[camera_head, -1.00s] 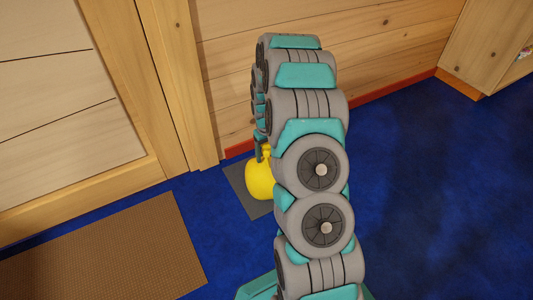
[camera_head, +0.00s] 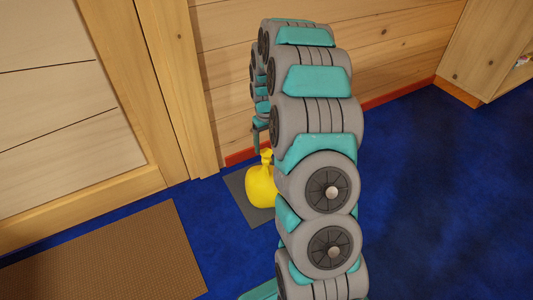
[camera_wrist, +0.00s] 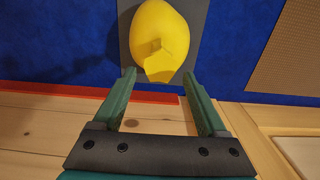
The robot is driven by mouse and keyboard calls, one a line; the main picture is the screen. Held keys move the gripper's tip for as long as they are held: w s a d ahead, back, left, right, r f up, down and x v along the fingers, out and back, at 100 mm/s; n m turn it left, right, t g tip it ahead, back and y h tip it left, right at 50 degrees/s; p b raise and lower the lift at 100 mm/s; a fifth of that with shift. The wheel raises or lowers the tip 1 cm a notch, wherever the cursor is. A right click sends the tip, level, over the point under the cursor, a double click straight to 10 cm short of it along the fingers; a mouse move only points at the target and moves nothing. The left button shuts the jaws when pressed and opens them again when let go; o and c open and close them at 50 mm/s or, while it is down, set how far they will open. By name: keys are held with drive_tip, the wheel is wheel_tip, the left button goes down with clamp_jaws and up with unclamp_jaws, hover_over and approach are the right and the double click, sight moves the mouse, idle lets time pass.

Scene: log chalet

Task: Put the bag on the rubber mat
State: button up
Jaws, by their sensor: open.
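The yellow bag (camera_head: 261,186) stands on the dark grey rubber mat (camera_head: 236,188) near the wooden wall, partly hidden by my arm. In the wrist view the bag (camera_wrist: 160,36) shows from above with its tied neck toward my gripper, and the mat (camera_wrist: 197,50) lies under it. My gripper (camera_wrist: 159,76) is open and empty, its two fingertips just short of the bag's neck. In the head view my gripper (camera_head: 258,140) is above the bag and mostly hidden by my arm.
A brown ribbed doormat (camera_head: 110,255) lies on the blue carpet (camera_head: 440,190) at the lower left, before a wooden door (camera_head: 70,100). A wooden cabinet (camera_head: 495,50) stands at the upper right. The carpet on the right is clear.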

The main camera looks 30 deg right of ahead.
drive_tip(key=r, duration=0.3)
drive_tip(key=shift+s+a+r, duration=0.3)
drive_tip(key=shift+a, duration=0.1)
drive_tip(key=s+a+r, duration=1)
drive_tip(key=s, duration=0.3)
drive_tip(key=s+a+r+g, duration=0.1)
drive_tip(key=s+a+r, duration=0.1)
drive_tip(key=s, duration=1)
drive_tip(key=s+a+r, duration=0.2)
drive_tip(key=s+a, duration=0.2)
drive_tip(key=s, duration=0.8)
drive_tip(key=shift+s+a+g, duration=0.4)
